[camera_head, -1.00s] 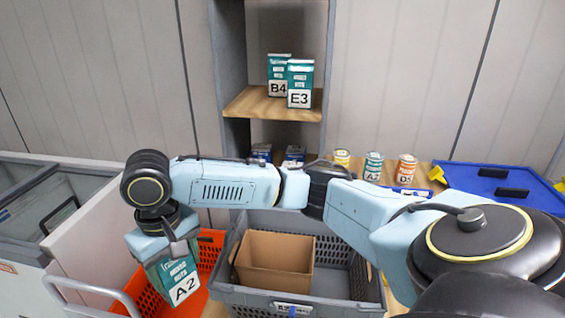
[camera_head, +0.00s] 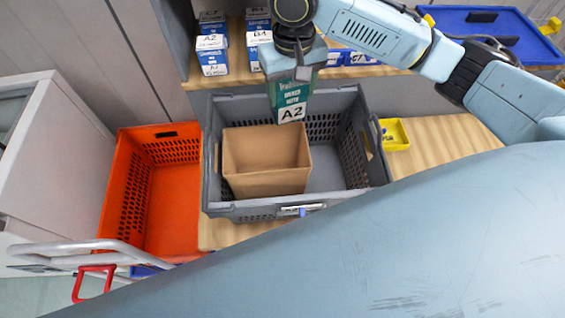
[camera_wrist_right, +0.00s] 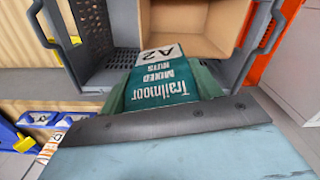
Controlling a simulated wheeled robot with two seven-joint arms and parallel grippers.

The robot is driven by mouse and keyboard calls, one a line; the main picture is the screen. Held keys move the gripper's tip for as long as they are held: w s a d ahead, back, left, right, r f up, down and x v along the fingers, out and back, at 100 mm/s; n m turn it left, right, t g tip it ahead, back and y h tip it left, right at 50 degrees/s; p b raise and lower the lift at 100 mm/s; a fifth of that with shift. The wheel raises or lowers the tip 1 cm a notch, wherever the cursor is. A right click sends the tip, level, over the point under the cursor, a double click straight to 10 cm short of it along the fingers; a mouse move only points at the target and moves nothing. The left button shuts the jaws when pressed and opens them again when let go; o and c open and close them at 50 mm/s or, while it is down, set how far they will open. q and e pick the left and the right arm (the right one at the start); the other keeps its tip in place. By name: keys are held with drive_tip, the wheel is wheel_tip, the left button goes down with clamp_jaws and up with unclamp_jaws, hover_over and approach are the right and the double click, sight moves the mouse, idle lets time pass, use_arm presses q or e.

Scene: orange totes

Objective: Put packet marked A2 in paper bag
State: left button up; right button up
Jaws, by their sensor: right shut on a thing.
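The green packet marked A2 (camera_head: 291,100) hangs from my right gripper (camera_head: 292,72), which is shut on it. The packet is above the back part of the grey tote, behind the paper bag's rim. The open, empty brown paper bag (camera_head: 265,178) stands inside the grey tote (camera_head: 345,197). In the right wrist view the packet (camera_wrist_right: 165,82) sticks out from the gripper, its label towards the bag (camera_wrist_right: 218,22). My left gripper is not in view.
An orange tote (camera_head: 125,190) stands left of the grey tote, with a metal rail (camera_head: 75,250) in front. Blue-and-white boxes (camera_head: 212,55) stand on the shelf behind. A small yellow bin (camera_head: 394,134) is on the wooden surface to the right.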

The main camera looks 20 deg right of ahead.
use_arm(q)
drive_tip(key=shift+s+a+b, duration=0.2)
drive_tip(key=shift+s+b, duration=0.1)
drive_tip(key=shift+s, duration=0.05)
use_arm(e)
drive_tip(key=shift+s+a+f+m, duration=0.45)
drive_tip(key=shift+a+f, duration=0.75)
drive_tip(key=shift+f, duration=2.75)
drive_tip(key=shift+s+a+f+m, duration=0.45)
drive_tip(key=shift+a+f, duration=0.7)
drive_tip(key=shift+f, duration=2.8)
drive_tip(key=shift+s+a+f+m, duration=0.45)
drive_tip(key=shift+a+f, duration=0.75)
drive_tip(key=shift+f, duration=2.75)
drive_tip(key=shift+f, duration=0.1)
drive_tip(key=o, duration=1.2)
drive_tip(key=shift+c, duration=0.2)
use_arm(q)
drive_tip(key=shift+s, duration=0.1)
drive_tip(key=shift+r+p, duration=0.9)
drive_tip(key=shift+p, duration=0.05)
use_arm(e)
wheel_tip(320, 180, up, 12)
